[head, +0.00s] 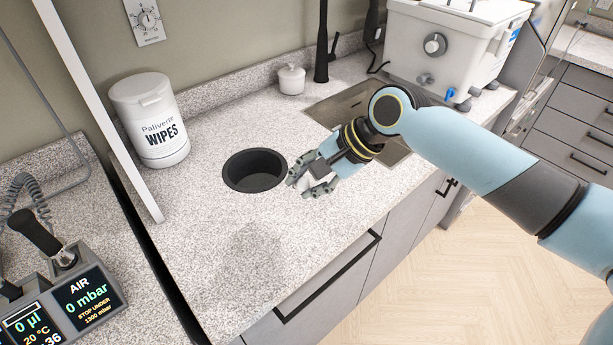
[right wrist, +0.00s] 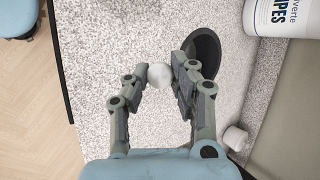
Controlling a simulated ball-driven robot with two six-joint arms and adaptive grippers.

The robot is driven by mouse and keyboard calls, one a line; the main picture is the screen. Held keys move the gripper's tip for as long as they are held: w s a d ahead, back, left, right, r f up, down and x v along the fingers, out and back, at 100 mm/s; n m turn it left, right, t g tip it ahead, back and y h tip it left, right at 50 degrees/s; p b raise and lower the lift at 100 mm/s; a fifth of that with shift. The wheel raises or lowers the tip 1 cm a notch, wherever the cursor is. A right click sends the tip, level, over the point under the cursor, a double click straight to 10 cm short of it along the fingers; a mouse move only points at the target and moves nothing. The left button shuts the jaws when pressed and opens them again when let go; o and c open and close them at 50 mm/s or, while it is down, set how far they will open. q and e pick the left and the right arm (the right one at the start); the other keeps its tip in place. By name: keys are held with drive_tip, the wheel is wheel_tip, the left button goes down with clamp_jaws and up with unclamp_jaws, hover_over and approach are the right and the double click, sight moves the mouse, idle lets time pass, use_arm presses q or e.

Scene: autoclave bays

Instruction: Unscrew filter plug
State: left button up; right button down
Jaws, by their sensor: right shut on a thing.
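My right gripper (head: 308,184) is low over the speckled worktop, just right of a round black opening (head: 256,172) set in the counter. In the right wrist view its fingers (right wrist: 158,82) are closed around a small pale round thing (right wrist: 159,75), which looks like the filter plug. The black opening (right wrist: 205,50) lies just beyond the right finger there. In the head view the fingers mostly hide the held thing. I cannot tell whether it touches the worktop. My left gripper is not in view.
A white wipes tub (head: 150,120) stands left of the opening. A small white lidded pot (head: 291,79), a black tap (head: 322,45) and a sink (head: 345,106) lie behind. A white tank (head: 440,45) stands at the back right. The front worktop is clear.

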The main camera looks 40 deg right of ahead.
drive_tip(key=shift+f+b, duration=1.2)
drive_tip(key=shift+f, duration=2.8)
drive_tip(key=c, duration=1)
unclamp_jaws()
drive_tip(key=shift+c, duration=0.2)
drive_tip(key=shift+r, duration=0.1)
drive_tip(key=v, duration=1.2)
